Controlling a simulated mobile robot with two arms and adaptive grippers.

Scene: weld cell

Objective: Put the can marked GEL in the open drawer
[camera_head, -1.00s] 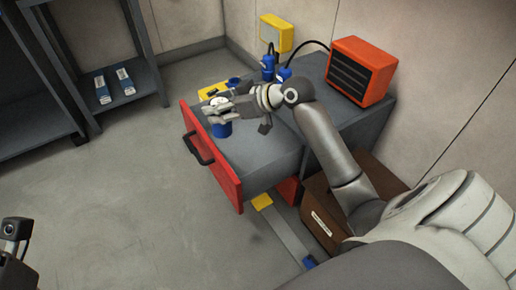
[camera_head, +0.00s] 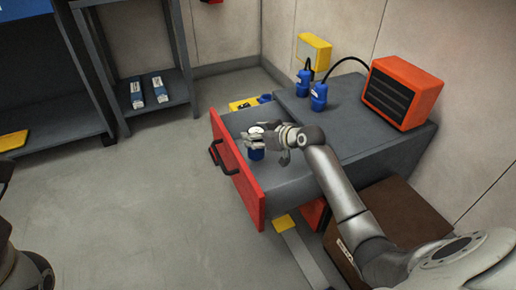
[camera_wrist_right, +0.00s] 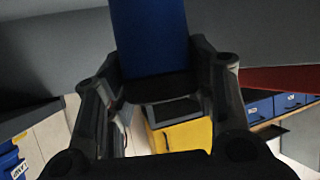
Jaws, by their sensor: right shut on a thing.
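My right gripper (camera_head: 252,140) is shut on a blue can (camera_head: 257,154) with a white top, over the open drawer. The can also fills the upper middle of the right wrist view (camera_wrist_right: 150,38), between the fingers. No marking can be read on it. The open drawer (camera_head: 236,170) has a red front with a dark handle and grey sides, and is pulled out to the left of the grey cabinet. I cannot tell whether the can touches the drawer's floor. My left gripper is not clearly visible.
A yellow box (camera_head: 313,51) is on the wall behind. A brown box (camera_head: 405,225) is at the cabinet's near side. A shelf at the back left holds two blue-and-white packs (camera_head: 159,89).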

